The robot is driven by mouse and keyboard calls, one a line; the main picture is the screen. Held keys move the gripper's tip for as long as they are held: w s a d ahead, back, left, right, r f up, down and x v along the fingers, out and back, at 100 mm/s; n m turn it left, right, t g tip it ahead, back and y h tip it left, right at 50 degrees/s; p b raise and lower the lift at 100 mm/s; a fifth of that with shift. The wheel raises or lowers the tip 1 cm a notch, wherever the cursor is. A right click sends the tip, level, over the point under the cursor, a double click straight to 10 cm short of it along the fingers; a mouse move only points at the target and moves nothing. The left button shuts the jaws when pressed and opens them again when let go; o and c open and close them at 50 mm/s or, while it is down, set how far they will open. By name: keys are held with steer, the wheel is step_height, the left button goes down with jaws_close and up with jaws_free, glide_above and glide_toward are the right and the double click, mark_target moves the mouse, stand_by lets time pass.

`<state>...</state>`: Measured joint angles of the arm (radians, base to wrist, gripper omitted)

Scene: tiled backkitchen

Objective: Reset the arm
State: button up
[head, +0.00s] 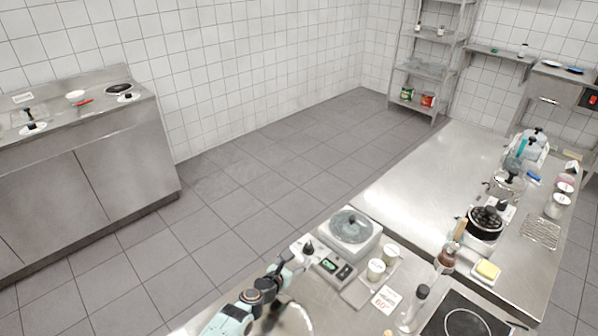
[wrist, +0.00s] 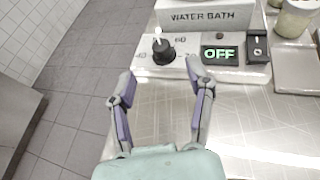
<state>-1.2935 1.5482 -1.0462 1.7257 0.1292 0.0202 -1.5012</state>
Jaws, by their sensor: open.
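My gripper (wrist: 158,84) is open, its two fingers apart with nothing between them. In the head view my gripper (head: 304,250) is beside the front left corner of the water bath (head: 366,247). The wrist view shows the water bath (wrist: 207,19) just ahead of the fingertips. Its black dial (wrist: 163,49) has a white pointer that points up, away from me. A small black switch (wrist: 257,47) sits to the right of the display. I cannot tell whether a finger touches the panel.
Two pale jars (head: 376,269) and a sign card (head: 386,299) stand right of the bath. The steel counter beneath the fingers is bare. Open floor (head: 250,190) lies to the left.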

steer(key=shift+d, duration=0.3)
steer(key=d+m, duration=0.1)
steer(key=w+d+r, duration=0.1)
steer(key=d, duration=0.1)
steer(key=w+d+r+m+g+h, duration=0.1)
steer(key=shift+d+r+m, duration=0.25)
steer(key=shift+m, duration=0.05)
steer(key=s+d+r+m+g+y, duration=0.3)
steer(key=s+d+r+m+g, duration=0.3)
steer(key=d+r+m, duration=0.7)
steer(key=s+a+r+m+y, duration=0.2)
steer(key=s+r+m, duration=0.2)
steer(key=s, duration=0.5)
steer(key=s+a+r+m+y, duration=0.2)
steer(key=s+r+m, duration=0.15)
steer(key=s, duration=0.55)
steer(key=s+a+f+m+g, duration=0.1)
steer(key=s+a+m+g, duration=0.1)
steer(key=s, duration=0.5)
steer(key=s+a+f+m+g, duration=0.2)
steer(key=s+m+g, duration=0.1)
steer(key=s, duration=0.4)
steer(key=shift+s+f+m+y, duration=0.3)
steer(key=shift+s+m+y, duration=0.1)
steer(key=shift+m, duration=0.35)
